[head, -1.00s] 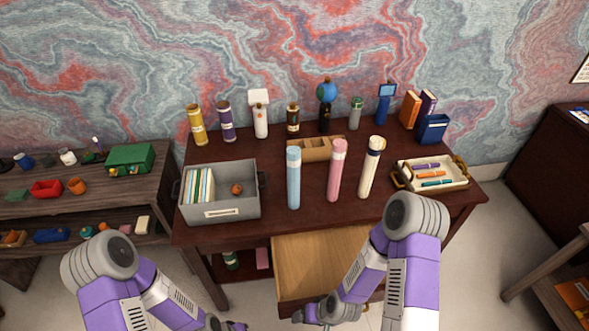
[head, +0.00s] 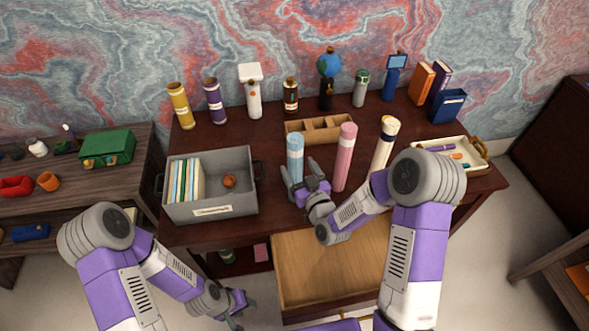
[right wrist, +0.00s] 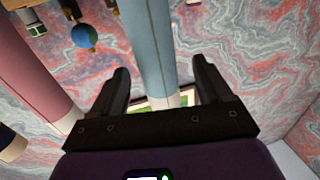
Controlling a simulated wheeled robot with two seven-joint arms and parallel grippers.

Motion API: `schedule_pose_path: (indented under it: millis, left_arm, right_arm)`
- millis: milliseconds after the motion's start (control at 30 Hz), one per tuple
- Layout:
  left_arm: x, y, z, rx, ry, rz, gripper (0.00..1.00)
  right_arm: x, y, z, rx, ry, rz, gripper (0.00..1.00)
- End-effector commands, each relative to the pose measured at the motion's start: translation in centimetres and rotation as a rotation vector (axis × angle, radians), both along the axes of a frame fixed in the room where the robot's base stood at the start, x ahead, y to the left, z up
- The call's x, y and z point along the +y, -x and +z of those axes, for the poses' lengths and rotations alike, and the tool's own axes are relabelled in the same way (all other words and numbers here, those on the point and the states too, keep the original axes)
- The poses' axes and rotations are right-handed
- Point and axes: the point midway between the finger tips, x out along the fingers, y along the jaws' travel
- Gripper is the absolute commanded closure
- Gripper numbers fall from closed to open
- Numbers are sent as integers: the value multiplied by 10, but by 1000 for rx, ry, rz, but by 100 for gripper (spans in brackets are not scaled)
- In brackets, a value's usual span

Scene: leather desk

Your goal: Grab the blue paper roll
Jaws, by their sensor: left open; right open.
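The blue paper roll (head: 295,150) stands upright on the dark desk, left of the pink roll (head: 345,155) and the cream roll (head: 385,140). My right gripper (head: 299,170) is open at its lower part, with a finger on either side. In the right wrist view the blue paper roll (right wrist: 150,35) runs between the open fingers of my right gripper (right wrist: 160,70), with a gap at each side. My left gripper (head: 238,305) is open and empty, low in front of the desk's left part.
A grey bin (head: 210,205) with files stands left of the blue roll. A wooden organizer (head: 318,130) lies behind. An open drawer (head: 330,265) juts out at the front. A white tray (head: 470,152) with pens sits at the right.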

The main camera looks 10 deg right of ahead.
Motion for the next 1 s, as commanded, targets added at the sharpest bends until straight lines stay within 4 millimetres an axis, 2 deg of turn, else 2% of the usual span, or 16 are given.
schedule_pose_path:
  millis: [400,700,1000]
  left_arm:
    - [0,0,5,-1,0,0,57]
    - [0,0,4,-1,0,0,57]
    - [0,0,4,0,0,0,57]
  right_arm:
    - [8,-49,-2,4,-2,1,22]
    - [8,-53,-2,6,-2,1,23]
    - [8,-52,-2,6,-2,1,69]
